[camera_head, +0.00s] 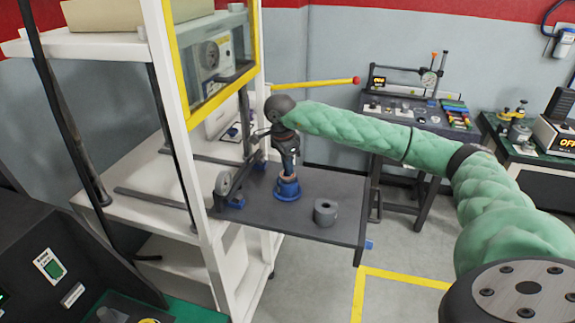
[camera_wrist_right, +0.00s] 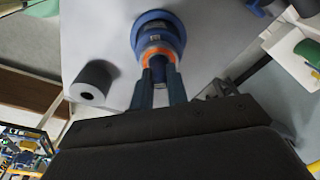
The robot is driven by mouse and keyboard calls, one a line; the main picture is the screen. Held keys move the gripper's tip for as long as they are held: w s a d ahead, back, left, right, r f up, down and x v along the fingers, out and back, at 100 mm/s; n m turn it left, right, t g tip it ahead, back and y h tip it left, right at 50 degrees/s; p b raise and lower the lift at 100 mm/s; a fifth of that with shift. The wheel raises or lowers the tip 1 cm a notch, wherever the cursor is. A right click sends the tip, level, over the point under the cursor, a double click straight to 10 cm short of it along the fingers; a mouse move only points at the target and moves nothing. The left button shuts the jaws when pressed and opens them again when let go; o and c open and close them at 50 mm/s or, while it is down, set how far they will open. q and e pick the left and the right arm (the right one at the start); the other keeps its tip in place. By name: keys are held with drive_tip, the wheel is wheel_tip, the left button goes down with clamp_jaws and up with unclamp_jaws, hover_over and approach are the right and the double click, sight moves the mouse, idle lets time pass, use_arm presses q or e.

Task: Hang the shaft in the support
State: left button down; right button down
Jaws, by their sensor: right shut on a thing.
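My right gripper (camera_head: 289,172) points down over the dark grey shelf board, and its fingers also show in the right wrist view (camera_wrist_right: 161,80). It is shut on the shaft, a blue piece with a wide round blue base (camera_head: 287,190) and an orange ring, which also shows in the right wrist view (camera_wrist_right: 152,31). The shaft is upright; whether its base touches the board I cannot tell. The part between the fingers is largely hidden. A grey and blue fixture (camera_head: 226,188), perhaps the support, stands at the board's left side. My left gripper is not in view.
A grey hollow cylinder (camera_head: 326,212) stands on the board (camera_head: 330,238), right of the shaft. A white frame post (camera_head: 190,150) and a yellow-edged window (camera_head: 215,60) rise at the left. A yellow bar with a red tip (camera_head: 315,84) sticks out behind my arm.

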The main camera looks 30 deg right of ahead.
drive_tip(key=shift+f+b, duration=0.25)
drive_tip(key=shift+b, duration=0.1)
drive_tip(key=c, duration=1.7)
unclamp_jaws()
drive_tip(key=o, duration=0.6)
drive_tip(key=shift+c, duration=0.2)
drive_tip(key=shift+r, duration=0.15)
drive_tip(key=shift+r, duration=1.4)
drive_tip(key=shift+r+p, duration=1.15)
drive_tip(key=shift+r, duration=2.65)
